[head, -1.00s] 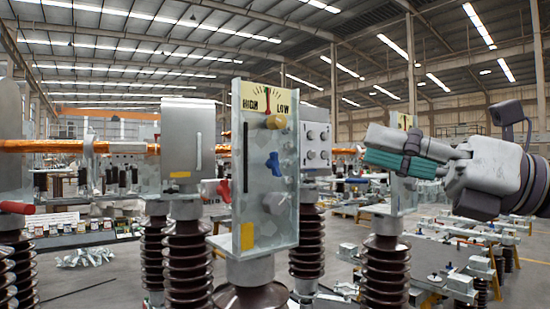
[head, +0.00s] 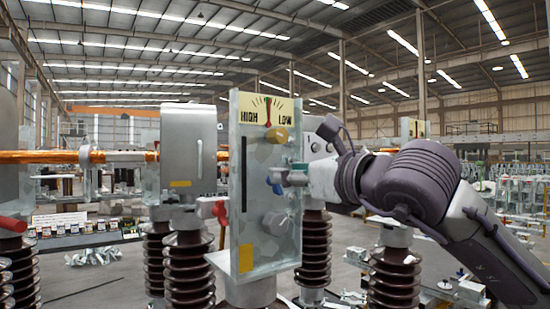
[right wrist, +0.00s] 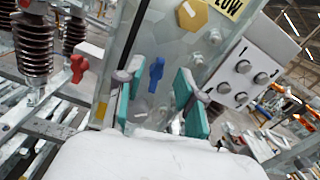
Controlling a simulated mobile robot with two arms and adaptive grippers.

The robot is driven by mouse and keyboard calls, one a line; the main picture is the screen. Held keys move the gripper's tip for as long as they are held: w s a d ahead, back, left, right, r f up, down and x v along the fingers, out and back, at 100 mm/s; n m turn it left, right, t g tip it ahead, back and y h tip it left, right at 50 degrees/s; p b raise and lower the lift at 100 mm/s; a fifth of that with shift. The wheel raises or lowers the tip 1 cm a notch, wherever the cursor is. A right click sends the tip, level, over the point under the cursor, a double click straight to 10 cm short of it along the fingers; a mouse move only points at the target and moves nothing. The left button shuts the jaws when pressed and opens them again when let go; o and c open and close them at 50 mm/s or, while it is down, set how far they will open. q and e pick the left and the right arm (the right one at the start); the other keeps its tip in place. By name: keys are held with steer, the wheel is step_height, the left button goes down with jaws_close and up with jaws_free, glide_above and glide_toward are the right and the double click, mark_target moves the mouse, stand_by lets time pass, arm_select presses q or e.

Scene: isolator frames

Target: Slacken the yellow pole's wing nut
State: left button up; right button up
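The nearest pole's glass-like panel (head: 268,225) stands upright with a yellow patch (head: 246,258) low on it. A blue wing nut (head: 275,185) sits on its face below a yellow knob (head: 277,135); the wing nut also shows in the right wrist view (right wrist: 156,73). My right gripper (head: 290,177) reaches it from the right. In the right wrist view its teal-padded fingers (right wrist: 156,98) are open, one either side of the blue wing nut and apart from it. In the head view the fingers are partly hidden. My left gripper is not in view.
A red handle (head: 221,212) sticks out at the panel's left edge; it also shows in the right wrist view (right wrist: 77,68). A HIGH/LOW dial (head: 266,110) tops the panel. A grey box (right wrist: 240,80) with several round knobs stands just right. Brown insulators (head: 188,270) stand behind.

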steer(key=p+x, duration=0.2)
steer(key=x, duration=0.3)
jaws_close()
